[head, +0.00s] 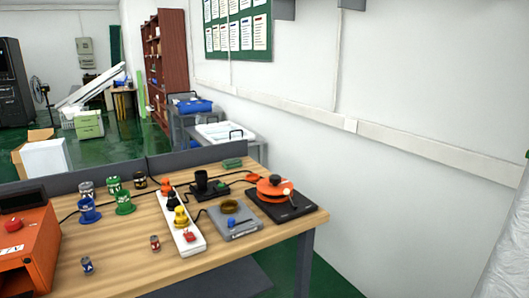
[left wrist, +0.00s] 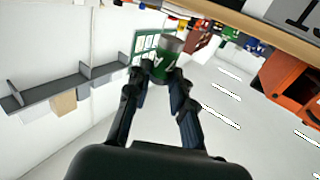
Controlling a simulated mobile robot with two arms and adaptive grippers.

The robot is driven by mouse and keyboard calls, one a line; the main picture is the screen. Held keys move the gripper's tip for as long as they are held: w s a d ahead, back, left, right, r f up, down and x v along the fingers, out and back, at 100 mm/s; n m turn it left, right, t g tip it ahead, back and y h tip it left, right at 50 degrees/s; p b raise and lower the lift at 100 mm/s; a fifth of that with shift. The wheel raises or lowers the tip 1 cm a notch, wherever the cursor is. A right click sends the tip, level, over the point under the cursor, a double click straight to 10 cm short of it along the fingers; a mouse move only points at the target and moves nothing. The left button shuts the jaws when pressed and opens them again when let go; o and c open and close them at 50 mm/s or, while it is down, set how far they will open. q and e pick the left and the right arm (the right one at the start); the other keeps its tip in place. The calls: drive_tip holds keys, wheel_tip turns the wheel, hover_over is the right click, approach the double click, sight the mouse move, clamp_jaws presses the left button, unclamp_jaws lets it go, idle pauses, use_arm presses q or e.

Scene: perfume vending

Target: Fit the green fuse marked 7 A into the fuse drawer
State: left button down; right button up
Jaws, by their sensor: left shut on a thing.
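In the left wrist view my left gripper (left wrist: 161,82) is shut on a green fuse (left wrist: 164,60) with a silver-grey end and a white mark that I cannot read. It holds the fuse clear of the table. Neither gripper shows in the head view. On the table stand a green piece (head: 124,203), another green piece (head: 113,184) and a blue piece (head: 89,211); their markings are too small to read. I cannot pick out the fuse drawer for certain. An orange machine (head: 35,250) stands at the table's left end.
Two small blue and red pieces (head: 87,265) (head: 155,243) lie nearer the front.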

use_arm(q)
drive_tip(key=w+a+f+n+y+b, duration=0.1)
drive_tip(key=w+a+y, duration=0.1)
drive_tip(key=w+a, duration=0.4)
drive_tip(key=w+a+n+y+b, duration=0.1)
drive_tip(key=w+a+y+b, duration=0.1)
drive_tip(key=w+a, duration=0.5)
drive_tip(key=a, duration=0.6)
drive_tip(key=shift+f+n+b, duration=0.3)
drive_tip(key=shift+f, duration=0.05)
drive_tip(key=shift+w, duration=0.1)
drive_tip(key=x, duration=1.4)
drive_tip(key=shift+a+f, duration=0.1)
drive_tip(key=shift+f, duration=0.15)
drive_tip(key=x, duration=0.3)
drive_tip(key=shift+w+p, duration=0.2)
drive_tip(key=shift+p, duration=0.15)
drive_tip(key=shift+w+a+f, duration=0.1)
drive_tip(key=shift+w+f, duration=0.1)
drive_tip(key=shift+f, duration=0.05)
